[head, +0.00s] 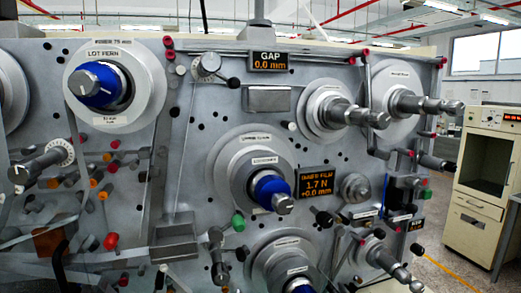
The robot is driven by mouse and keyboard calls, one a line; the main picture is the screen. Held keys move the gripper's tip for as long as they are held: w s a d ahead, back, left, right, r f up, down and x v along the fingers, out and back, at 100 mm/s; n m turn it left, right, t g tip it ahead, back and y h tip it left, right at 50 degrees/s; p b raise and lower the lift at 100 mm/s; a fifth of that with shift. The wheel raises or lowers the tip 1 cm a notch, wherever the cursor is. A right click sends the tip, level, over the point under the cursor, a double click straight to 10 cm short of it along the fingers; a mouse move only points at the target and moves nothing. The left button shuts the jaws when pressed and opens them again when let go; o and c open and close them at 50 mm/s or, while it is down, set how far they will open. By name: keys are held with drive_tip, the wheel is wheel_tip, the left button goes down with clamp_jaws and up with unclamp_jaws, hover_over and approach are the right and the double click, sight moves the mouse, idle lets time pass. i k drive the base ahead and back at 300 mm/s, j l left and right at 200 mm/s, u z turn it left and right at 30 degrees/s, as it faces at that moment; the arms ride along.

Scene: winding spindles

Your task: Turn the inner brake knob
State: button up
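The grey machine panel (225,130) fills most of the head view. An orange-lit display (318,184) right of the middle seems to read "INNER FILM 1.7 N +0.0 mm". A dark knob (322,217) sits just below it. A round grey metal knob (354,187) is to the display's right. I cannot read a label that marks either as the inner brake knob. A spindle with a blue collar (270,188) and a white reel stands left of the display. My gripper is not in view.
A second display (268,61) reads "GAP 0.0 mm". Several reels and spindles stick out from the panel, including a blue-collared one (97,85) at upper left. Small colored pegs crowd the lower left. A beige cabinet (489,165) stands at right, with open floor beside it.

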sight(83, 84)
drive_tip(key=u, duration=1.25)
drive_tip(key=k+j, duration=0.1)
drive_tip(key=j, duration=0.15)
drive_tip(key=k+u, duration=0.05)
